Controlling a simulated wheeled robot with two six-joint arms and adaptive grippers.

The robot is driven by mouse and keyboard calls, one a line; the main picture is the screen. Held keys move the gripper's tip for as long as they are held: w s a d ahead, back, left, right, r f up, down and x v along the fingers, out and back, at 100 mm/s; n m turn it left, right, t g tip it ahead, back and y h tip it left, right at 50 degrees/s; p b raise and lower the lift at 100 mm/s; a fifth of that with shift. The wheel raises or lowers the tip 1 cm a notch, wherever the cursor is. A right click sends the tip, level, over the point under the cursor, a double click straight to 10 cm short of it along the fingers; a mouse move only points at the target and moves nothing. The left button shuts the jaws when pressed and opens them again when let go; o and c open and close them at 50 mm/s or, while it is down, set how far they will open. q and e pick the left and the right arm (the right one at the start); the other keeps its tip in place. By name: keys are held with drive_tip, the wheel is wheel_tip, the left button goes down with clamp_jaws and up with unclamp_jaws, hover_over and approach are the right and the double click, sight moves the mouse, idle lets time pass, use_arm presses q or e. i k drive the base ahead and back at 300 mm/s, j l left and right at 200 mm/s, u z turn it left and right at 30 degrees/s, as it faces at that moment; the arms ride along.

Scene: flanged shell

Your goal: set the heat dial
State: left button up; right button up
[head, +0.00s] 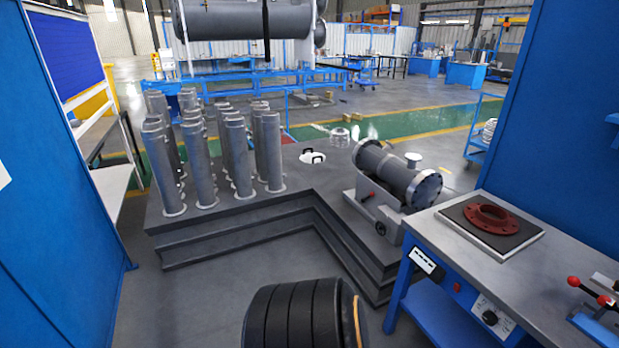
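A round black dial (490,318) sits on a white plate on the front of the workbench at the lower right. Its pointer setting is too small to read. To its left on the same front are a red button (457,287) and a white-framed panel (424,262) with a dark display. On the bench top, a red flanged ring (490,217) lies on a dark square plate (462,214) with a pale edge. Neither of my grippers shows in the head view.
The grey bench top (440,232) is clear around the plate; red-knobbed levers (590,289) stand at its right end. A dark ribbed cylinder (290,312) stands in front. A stepped platform (318,180) carries grey tubes (237,155) and a flanged shell (395,175). Blue walls flank both sides.

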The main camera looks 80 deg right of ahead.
sight(489, 319)
drive_tip(key=z, duration=5)
